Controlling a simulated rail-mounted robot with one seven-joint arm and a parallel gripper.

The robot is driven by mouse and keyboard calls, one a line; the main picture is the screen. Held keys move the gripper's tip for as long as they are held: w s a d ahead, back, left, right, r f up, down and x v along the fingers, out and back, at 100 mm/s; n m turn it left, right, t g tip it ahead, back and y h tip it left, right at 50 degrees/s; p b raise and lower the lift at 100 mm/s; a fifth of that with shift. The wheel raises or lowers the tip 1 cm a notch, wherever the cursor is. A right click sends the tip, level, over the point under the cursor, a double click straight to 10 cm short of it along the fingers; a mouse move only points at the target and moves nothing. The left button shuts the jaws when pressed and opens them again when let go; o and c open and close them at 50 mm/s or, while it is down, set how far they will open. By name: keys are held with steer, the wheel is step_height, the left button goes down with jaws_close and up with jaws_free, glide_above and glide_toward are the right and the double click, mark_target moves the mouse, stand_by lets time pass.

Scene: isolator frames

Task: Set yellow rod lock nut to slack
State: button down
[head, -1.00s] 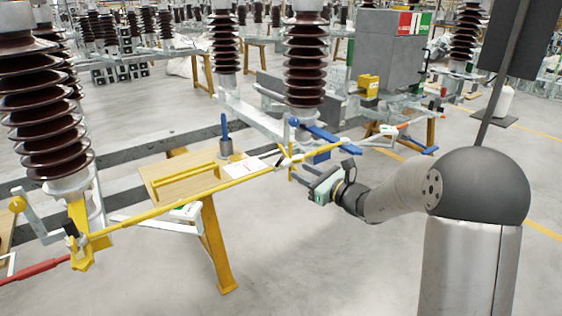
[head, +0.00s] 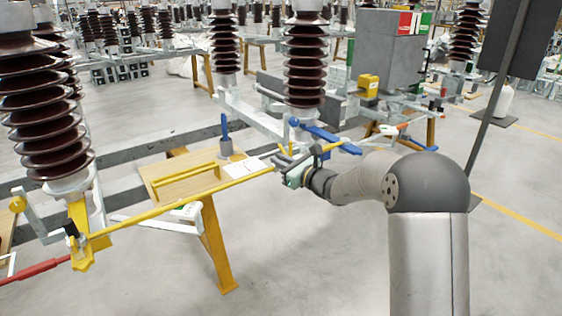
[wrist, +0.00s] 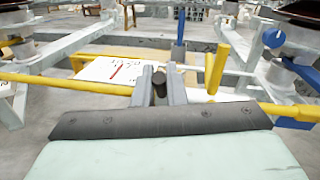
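The yellow rod (head: 150,212) runs slantwise across the head view, from the yellow bracket at lower left up to my gripper (head: 282,157). In the wrist view the rod (wrist: 78,85) crosses behind my gripper (wrist: 158,80). A small dark round-topped part (wrist: 159,82), perhaps the lock nut, lies between my two grey fingers. It looks very close to both, but whether they press on it I cannot tell. A yellow upright handle (wrist: 218,68) rises from the rod just right of the fingers. The lock nut's setting cannot be read.
A wooden-topped bench (head: 165,175) with a white sheet (head: 240,167) stands behind the rod. A blue lever (head: 325,136) and a brown insulator (head: 305,70) stand close beyond my gripper. Open floor (head: 300,260) lies in front.

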steer(key=shift+f, duration=0.1)
steer(key=f+b, duration=0.1)
steer(key=b, duration=0.3)
steer(key=shift+s+d+t+y, duration=0.1)
steer(key=shift+d+t+y, duration=0.05)
steer(key=shift+t+y, duration=0.25)
steer(key=b, duration=0.2)
steer(key=shift+s+d+r+t+y+b, duration=0.1)
steer(key=shift+s+r+t+y+b, duration=0.05)
steer(key=shift+r+t+y+b, duration=0.2)
steer(key=c, duration=1.5)
jaws_free()
steer(key=p+v, duration=0.1)
steer(key=v, duration=1.6)
steer(key=shift+s+d, duration=0.15)
steer(key=shift+d, duration=0.05)
